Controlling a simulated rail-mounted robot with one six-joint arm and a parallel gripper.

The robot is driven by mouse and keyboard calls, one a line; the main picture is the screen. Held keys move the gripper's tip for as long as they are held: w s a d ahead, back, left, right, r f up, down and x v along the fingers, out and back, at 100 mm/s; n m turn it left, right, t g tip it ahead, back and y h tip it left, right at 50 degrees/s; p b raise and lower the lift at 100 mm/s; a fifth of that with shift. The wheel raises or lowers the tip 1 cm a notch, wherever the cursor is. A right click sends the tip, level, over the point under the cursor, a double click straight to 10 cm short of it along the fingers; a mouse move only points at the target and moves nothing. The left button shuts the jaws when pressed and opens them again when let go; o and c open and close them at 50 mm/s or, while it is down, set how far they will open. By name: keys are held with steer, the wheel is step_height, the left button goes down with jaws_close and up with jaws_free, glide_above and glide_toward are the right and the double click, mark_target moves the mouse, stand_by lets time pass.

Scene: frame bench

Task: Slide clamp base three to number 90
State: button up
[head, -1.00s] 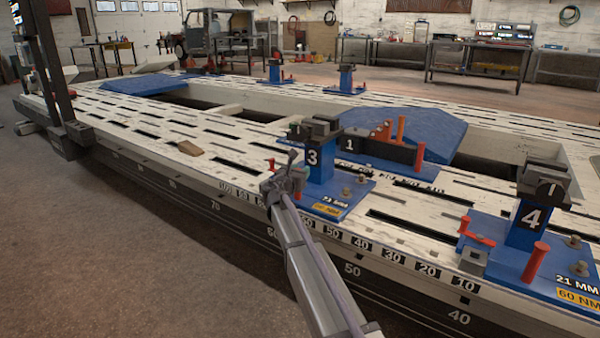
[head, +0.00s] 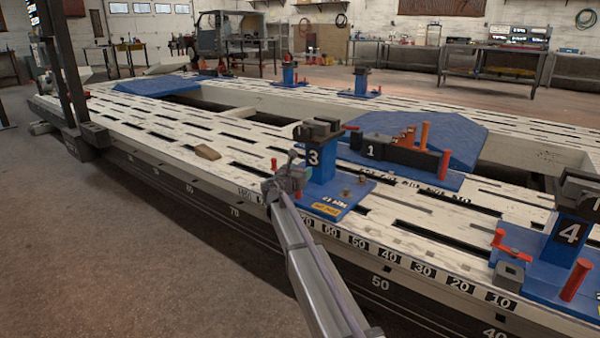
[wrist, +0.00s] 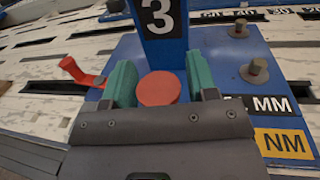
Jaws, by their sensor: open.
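Clamp base three (head: 322,165) is a blue plate with an upright blue post marked 3 and a dark clamp head. It stands on the white slotted bench (head: 150,125), its front corner near the 60 label on the number strip (head: 390,258). My gripper (head: 285,180) is at the left side of its plate. In the wrist view, the green fingers of my gripper (wrist: 160,85) stand apart on both sides of a round red knob (wrist: 158,89), in front of the post (wrist: 160,25). I cannot tell whether they touch the knob. The 90 label is small, left of my gripper.
Clamp base four (head: 565,240) stands at the right near the low numbers. A small brown block (head: 207,152) lies on the bench to the left. The front edge left of base three looks clear.

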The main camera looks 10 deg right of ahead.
steer(key=v, duration=1.1)
